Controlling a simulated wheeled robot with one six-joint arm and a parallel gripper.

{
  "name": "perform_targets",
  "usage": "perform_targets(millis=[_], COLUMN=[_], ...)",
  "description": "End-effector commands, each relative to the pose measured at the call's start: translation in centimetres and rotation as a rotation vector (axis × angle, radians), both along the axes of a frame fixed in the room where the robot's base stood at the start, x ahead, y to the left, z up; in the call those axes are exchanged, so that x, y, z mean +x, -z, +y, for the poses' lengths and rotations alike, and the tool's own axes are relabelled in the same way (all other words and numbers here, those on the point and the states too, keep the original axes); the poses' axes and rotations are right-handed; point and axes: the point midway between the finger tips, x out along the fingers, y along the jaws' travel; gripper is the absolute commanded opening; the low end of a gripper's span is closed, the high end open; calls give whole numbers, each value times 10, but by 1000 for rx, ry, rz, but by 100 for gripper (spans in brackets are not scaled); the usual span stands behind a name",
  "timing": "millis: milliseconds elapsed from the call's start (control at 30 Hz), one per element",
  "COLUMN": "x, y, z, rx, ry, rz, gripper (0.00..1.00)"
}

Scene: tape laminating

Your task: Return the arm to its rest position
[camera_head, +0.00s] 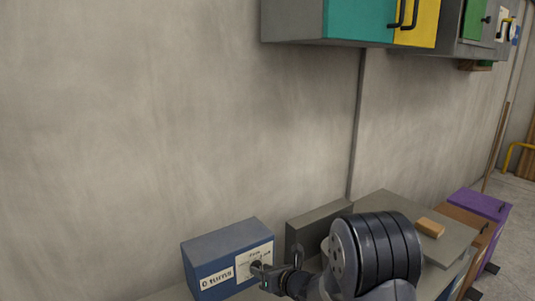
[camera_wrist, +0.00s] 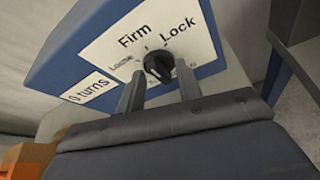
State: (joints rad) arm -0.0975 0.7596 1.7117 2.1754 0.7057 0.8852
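My gripper (camera_head: 277,262) is at the front of a blue box (camera_head: 222,246) on the bench by the wall. In the wrist view the blue box (camera_wrist: 95,38) has a white panel marked "Firm" and "Lock", a partly blurred word at left, and a "0 turns" label. A black knob (camera_wrist: 158,66) sits on this panel. My gripper (camera_wrist: 160,72) is open, with one finger on each side of the knob and a visible gap to it. Whether the fingertips reach past the knob's face is hard to tell.
A grey box (camera_head: 312,225) stands right of the blue box. A tan block (camera_head: 430,227) lies on a grey top farther right, beside brown and purple (camera_head: 484,204) cabinets. Teal (camera_head: 358,18) and yellow wall cabinets hang above. An orange object (camera_wrist: 25,160) shows at lower left.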

Motion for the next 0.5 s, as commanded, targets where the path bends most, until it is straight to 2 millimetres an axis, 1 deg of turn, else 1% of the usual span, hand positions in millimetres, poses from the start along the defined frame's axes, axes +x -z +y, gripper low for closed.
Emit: perform_targets(millis=[33, 500], x=[0, 2], y=[-4, -3], z=[-1, -3], rx=[16, 198], ry=[1, 1], rz=[14, 135], gripper=[34, 34])
